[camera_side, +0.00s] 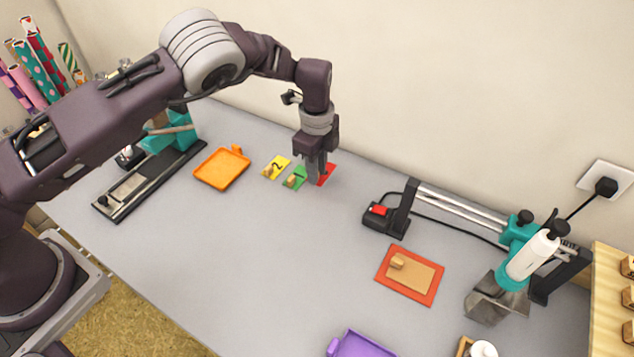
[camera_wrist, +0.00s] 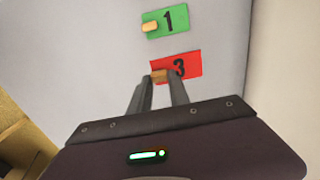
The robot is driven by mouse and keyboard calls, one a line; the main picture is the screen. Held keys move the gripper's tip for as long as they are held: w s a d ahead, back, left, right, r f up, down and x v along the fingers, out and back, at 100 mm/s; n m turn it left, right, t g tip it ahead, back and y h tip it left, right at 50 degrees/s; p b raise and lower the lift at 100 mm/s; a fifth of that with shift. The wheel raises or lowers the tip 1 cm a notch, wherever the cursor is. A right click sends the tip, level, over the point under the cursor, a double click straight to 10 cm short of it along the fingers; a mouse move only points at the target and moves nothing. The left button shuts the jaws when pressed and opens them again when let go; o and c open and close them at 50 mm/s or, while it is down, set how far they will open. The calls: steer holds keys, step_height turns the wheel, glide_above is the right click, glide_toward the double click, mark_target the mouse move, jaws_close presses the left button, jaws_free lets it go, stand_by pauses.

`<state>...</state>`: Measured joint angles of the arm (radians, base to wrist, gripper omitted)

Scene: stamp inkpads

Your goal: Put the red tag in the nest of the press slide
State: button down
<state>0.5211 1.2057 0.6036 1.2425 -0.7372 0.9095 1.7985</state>
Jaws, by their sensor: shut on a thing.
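The red tag (camera_side: 328,174) lies at the right end of a row of tags on the grey table. In the wrist view the red tag (camera_wrist: 189,68) shows a black 3 and a small wooden grip at its left end. My gripper (camera_side: 316,181) points down over it; in the wrist view my gripper (camera_wrist: 159,77) is shut on that wooden grip. The tag looks flat at table level; I cannot tell any lift. The press with its long black slide (camera_side: 152,182) stands at the left. A pale plate (camera_side: 127,187) sits on the slide, probably the nest.
A green tag (camera_side: 295,179) marked 1 lies close beside the red one, then a yellow tag (camera_side: 275,167). An orange tray (camera_side: 222,168) lies between them and the press. An orange-red pad (camera_side: 409,290) and a heat tool (camera_side: 530,258) are at right.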

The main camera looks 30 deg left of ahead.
step_height(320, 180, up, 5)
steer(key=shift+r, duration=0.1)
step_height(320, 180, up, 13)
steer(key=s+a+n, duration=0.1)
steer(key=s+a, duration=0.2)
steer(key=a, duration=1.1)
steer(key=s+a, duration=0.4)
steer(key=a, duration=1)
steer(key=s+a, duration=0.6)
steer(key=a, duration=0.1)
steer(key=s+a, duration=0.3)
steer(key=s, duration=0.1)
steer(key=shift+a+f, duration=0.15)
steer(key=shift+f, duration=0.1)
steer(key=m, duration=0.1)
glide_above(122, 194)
step_height(122, 194, down, 21)
steer(key=shift+f, duration=0.1)
